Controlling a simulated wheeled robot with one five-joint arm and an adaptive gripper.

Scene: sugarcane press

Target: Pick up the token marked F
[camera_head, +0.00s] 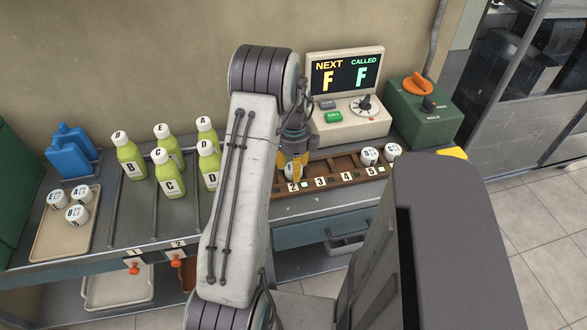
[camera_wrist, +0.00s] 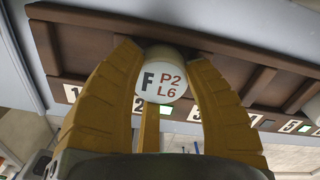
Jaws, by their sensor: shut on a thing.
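The token marked F (camera_wrist: 161,80) is a round white piece with a black F and red "P2 L6" on its face. In the wrist view it sits between the yellow fingers of my gripper (camera_wrist: 160,95), which are shut on it. In the head view the token (camera_head: 291,171) shows at my gripper (camera_head: 294,165), over the slot numbered 2 of the brown wooden rack (camera_head: 345,162). The rack fills the top of the wrist view behind the token. I cannot tell whether the token still touches the rack.
Two more white tokens (camera_head: 370,156) stand at the rack's right end. A console (camera_head: 346,95) shows NEXT F and CALLED F behind the rack. Green bottles (camera_head: 168,180) stand left, beside a tray (camera_head: 48,243) with several tokens. A green box (camera_head: 422,112) with an orange handle is at right.

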